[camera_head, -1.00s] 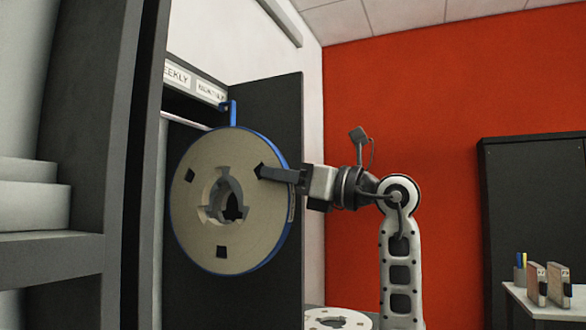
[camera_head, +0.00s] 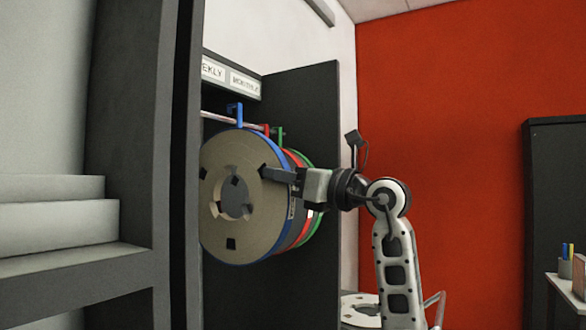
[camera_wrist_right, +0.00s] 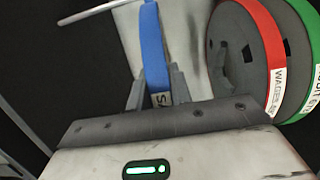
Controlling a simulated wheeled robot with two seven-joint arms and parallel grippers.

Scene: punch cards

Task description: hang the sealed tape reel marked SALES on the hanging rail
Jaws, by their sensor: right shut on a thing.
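The reel with a blue rim (camera_head: 235,190) is upright inside the open cabinet, its blue hook (camera_head: 236,110) on top. My right gripper (camera_head: 275,175) is shut on its right edge; the fingers pinch the blue band in the right wrist view (camera_wrist_right: 152,45). The hanging rail (camera_head: 215,117) runs under the sign strip. The blue hook is at the rail's height; I cannot tell if it rests on it. My left gripper is not in view.
A red reel (camera_wrist_right: 245,20) labelled WAGES and a green reel (camera_wrist_right: 306,12) hang just beyond the blue one. The signs (camera_head: 245,82) include MONTHLY. The dark cabinet side panel (camera_head: 322,90) stands close to the right. A pale reel (camera_head: 360,308) lies low behind my arm.

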